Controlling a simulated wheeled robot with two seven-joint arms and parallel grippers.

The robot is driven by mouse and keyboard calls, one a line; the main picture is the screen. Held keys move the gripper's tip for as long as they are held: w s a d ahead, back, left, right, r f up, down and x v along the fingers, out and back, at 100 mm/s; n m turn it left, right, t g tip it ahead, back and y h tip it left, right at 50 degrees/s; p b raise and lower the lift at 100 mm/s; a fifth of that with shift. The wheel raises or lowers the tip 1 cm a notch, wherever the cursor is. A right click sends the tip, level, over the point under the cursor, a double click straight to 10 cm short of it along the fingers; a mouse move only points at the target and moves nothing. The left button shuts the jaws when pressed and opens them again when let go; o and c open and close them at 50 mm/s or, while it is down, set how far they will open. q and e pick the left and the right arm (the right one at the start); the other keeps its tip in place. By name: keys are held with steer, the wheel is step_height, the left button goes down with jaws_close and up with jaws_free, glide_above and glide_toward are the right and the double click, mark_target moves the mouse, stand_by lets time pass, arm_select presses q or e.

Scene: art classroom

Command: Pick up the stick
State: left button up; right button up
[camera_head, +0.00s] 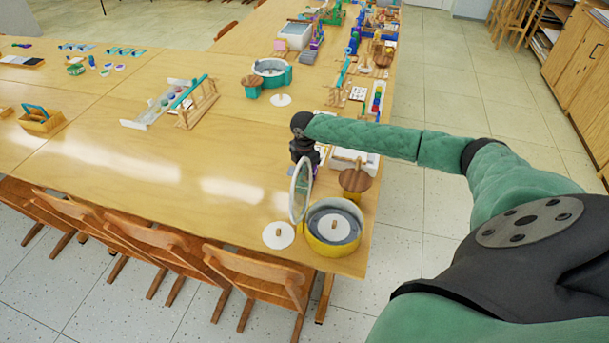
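My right arm reaches in from the right over the table. Its dark gripper (312,168) points down at the near right end of the table, just behind an upright oval mirror (300,190). The fingertips are small and partly hidden, so their opening and any contact cannot be made out. No thing is clearly the stick. A teal bar (189,92) lies on a wooden rack left of centre, and another teal bar (343,72) leans on a rack farther back. A thin wooden rod (349,159) lies over a white tray, right of the gripper. My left gripper is out of view.
A yellow round basin (333,243) stands at the near table corner beside a white disc (278,235). A brown-topped round stand (356,180) is behind it. Wooden chairs (262,276) line the front edge. The left middle of the table (130,175) is clear.

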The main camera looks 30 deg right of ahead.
steer(key=shift+f, duration=0.25)
steer(key=shift+c, duration=0.2)
jaws_close()
